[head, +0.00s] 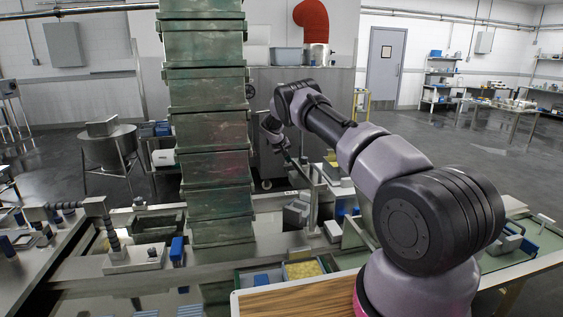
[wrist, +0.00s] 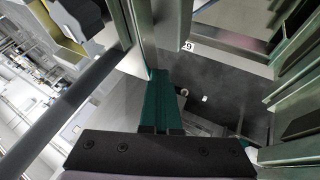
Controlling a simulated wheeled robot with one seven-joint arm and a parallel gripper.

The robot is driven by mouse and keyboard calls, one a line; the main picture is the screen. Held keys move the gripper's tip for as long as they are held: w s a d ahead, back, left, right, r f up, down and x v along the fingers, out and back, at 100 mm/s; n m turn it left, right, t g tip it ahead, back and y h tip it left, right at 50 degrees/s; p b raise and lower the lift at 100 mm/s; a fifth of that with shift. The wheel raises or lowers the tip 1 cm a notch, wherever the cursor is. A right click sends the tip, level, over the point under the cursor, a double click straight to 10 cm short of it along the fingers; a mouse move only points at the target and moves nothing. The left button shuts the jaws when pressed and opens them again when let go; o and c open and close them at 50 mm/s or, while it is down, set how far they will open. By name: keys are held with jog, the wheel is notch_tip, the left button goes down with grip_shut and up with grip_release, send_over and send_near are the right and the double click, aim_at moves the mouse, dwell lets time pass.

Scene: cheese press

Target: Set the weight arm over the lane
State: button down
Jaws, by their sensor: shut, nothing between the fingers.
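My gripper (wrist: 160,80) shows in the wrist view as two teal fingers pressed together, shut and empty. In the head view, my gripper (head: 286,152) is small and partly hidden, beyond the bench and right of the crate stack. A grey bar (wrist: 66,98), which may be the weight arm, runs diagonally across the left of the wrist view, apart from the fingers. It ends near a dark block at the top. In the head view, a thin bar (head: 300,172) slants below my gripper. I cannot tell for sure which part is the lane.
A tall stack of green crates (head: 209,130) stands left of my arm and blocks the view behind it. Green frame edges (wrist: 300,105) lie close on the right in the wrist view. A wooden board (head: 290,300) and a yellow-filled tray (head: 303,270) are in front.

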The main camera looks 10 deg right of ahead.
jog(key=shift+w+d, duration=0.2)
jog(key=shift+d, duration=0.5)
jog(key=shift+d+r, duration=0.1)
jog(key=shift+d, duration=0.05)
